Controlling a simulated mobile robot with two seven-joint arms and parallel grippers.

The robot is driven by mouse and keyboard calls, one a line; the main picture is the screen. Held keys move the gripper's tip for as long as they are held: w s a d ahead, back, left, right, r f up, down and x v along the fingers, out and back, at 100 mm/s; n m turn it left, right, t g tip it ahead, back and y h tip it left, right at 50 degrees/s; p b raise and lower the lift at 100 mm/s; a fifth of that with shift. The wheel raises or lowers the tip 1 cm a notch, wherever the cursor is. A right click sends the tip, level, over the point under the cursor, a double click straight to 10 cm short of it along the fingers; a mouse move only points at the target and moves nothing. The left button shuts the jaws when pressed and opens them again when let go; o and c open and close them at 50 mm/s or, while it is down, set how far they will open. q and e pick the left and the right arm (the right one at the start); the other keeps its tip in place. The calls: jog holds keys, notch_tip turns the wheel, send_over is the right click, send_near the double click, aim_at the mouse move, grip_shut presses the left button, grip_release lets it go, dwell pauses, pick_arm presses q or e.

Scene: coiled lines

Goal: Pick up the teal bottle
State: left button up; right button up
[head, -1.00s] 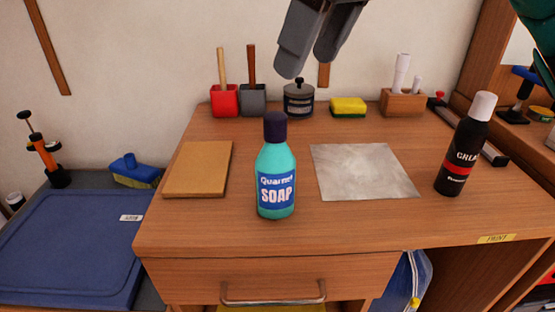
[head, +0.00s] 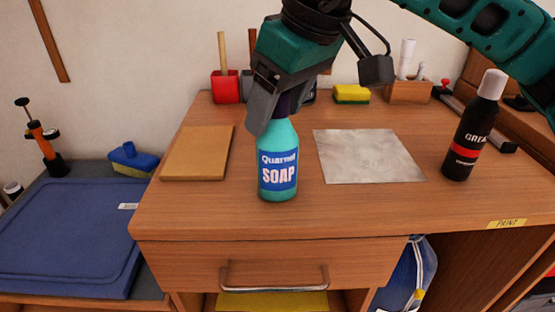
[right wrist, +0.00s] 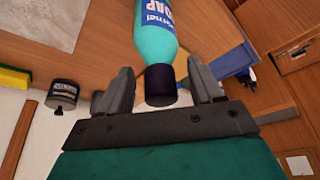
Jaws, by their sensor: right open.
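The teal bottle (head: 278,160) stands upright on the wooden desk, with a blue SOAP label facing me and a dark cap. My right gripper (head: 275,118) is at the bottle's top in the head view, and its finger hides most of the cap. In the right wrist view the bottle (right wrist: 155,42) points its dark cap (right wrist: 160,86) between the two open fingers of the gripper (right wrist: 162,90). A gap shows on each side of the cap. My left gripper is not in view.
A tan board (head: 197,153) lies left of the bottle and a grey sheet (head: 368,156) right of it. A black spray can (head: 474,128) stands at the right. Red pot (head: 225,87), yellow sponge (head: 351,94) and wooden holder (head: 409,91) line the back.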

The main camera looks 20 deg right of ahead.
jog(key=shift+c, duration=0.4)
grip_shut()
dwell(0.4)
